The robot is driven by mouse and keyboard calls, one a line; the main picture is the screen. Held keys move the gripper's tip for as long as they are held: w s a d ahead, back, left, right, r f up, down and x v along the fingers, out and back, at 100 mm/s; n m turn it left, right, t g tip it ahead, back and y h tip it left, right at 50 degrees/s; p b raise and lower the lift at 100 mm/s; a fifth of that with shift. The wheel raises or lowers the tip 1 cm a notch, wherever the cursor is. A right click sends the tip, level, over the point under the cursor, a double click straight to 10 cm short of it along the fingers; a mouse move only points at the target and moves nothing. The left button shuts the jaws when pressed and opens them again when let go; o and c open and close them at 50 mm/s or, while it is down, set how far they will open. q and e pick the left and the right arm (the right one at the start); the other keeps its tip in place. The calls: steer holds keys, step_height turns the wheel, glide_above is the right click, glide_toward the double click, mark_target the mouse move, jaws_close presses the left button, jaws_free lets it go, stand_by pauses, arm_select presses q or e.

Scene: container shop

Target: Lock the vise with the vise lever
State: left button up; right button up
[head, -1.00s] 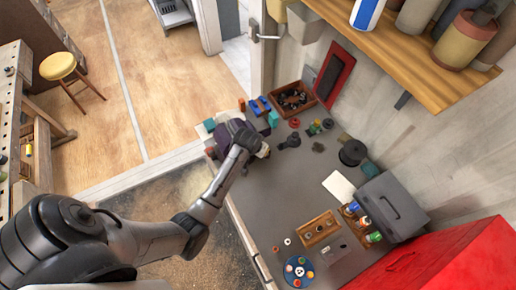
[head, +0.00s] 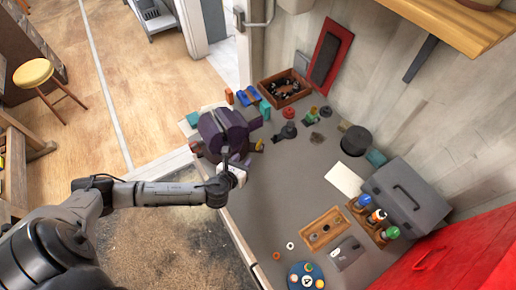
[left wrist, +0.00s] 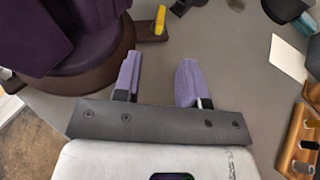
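A purple vise (head: 222,130) stands at the far left corner of the grey workbench; it fills the upper left of the left wrist view (left wrist: 85,45). A small yellow-tipped lever (left wrist: 160,20) sticks out at the right of its dark base; it also shows in the head view (head: 259,146). My left gripper (head: 243,162) is at the near side of the vise, apart from the lever. In the left wrist view its two purple-padded fingers (left wrist: 158,78) are spread with only bench between them. My right gripper is not in view.
A wooden box of dark parts (head: 286,88) and small coloured blocks sit behind the vise. Knobs, a black cylinder (head: 355,141), a grey toolbox (head: 408,195) and a red chest (head: 455,255) stand to the right. The grey bench (head: 270,205) is clear in the middle.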

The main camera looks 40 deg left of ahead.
mark_target(258, 145)
arm_select(q)
steer(key=shift+f+m, duration=0.3)
steer(key=shift+m, duration=0.1)
steer(key=shift+w+a+f, duration=0.1)
steer(key=shift+w+f, duration=0.05)
steer(key=shift+w, duration=0.2)
steer(key=x, duration=1.2)
steer(key=shift+w+f, duration=0.2)
